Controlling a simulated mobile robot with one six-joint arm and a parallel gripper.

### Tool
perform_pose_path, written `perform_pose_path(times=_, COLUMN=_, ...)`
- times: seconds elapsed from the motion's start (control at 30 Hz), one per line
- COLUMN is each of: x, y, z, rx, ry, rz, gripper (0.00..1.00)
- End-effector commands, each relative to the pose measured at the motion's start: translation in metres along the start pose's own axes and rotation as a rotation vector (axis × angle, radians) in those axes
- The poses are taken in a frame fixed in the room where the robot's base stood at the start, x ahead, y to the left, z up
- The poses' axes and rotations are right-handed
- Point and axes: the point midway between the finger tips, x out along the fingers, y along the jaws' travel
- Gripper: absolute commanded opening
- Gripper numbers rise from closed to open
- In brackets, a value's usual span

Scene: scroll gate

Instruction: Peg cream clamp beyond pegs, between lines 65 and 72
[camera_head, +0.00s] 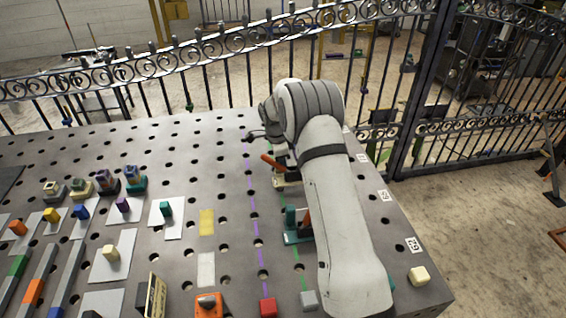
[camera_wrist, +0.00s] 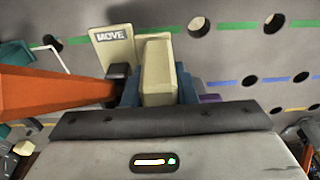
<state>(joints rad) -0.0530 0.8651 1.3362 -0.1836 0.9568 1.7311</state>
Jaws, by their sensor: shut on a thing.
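The cream clamp (camera_head: 287,182) is at the far part of the perforated table, beside my arm, with its orange handle (camera_head: 271,161) sticking up to the left. In the wrist view my gripper (camera_wrist: 157,80) is shut on the clamp's cream block (camera_wrist: 157,65), a blue finger on either side. A cream plate marked MOVE (camera_wrist: 112,45) shows behind it and the orange handle (camera_wrist: 50,94) at left. Whether the clamp touches the table is unclear. A teal clamp (camera_head: 292,238) with an orange handle stands nearer. My arm hides part of the green dashed line (camera_head: 296,255).
A purple dashed line (camera_head: 257,230) runs to the left of the green one. Number tags, such as one at right (camera_head: 413,244), lie along the right edge, too small to read surely. Blocks and white plates (camera_head: 110,262) fill the left. An iron fence (camera_head: 215,50) stands beyond the table.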

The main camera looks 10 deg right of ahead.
Motion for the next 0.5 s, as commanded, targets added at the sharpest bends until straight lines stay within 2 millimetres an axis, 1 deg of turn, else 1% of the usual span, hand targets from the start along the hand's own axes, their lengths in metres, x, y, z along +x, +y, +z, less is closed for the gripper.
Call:
perform_pose_path(times=0.17, x=-0.0015, y=-0.0008, z=0.0000, rx=0.000, ry=0.000, rz=-0.003, gripper=0.00)
perform_pose_path(times=0.5, x=0.0043, y=-0.0008, z=0.0011, rx=0.000, ry=0.000, rz=-0.003, gripper=0.00)
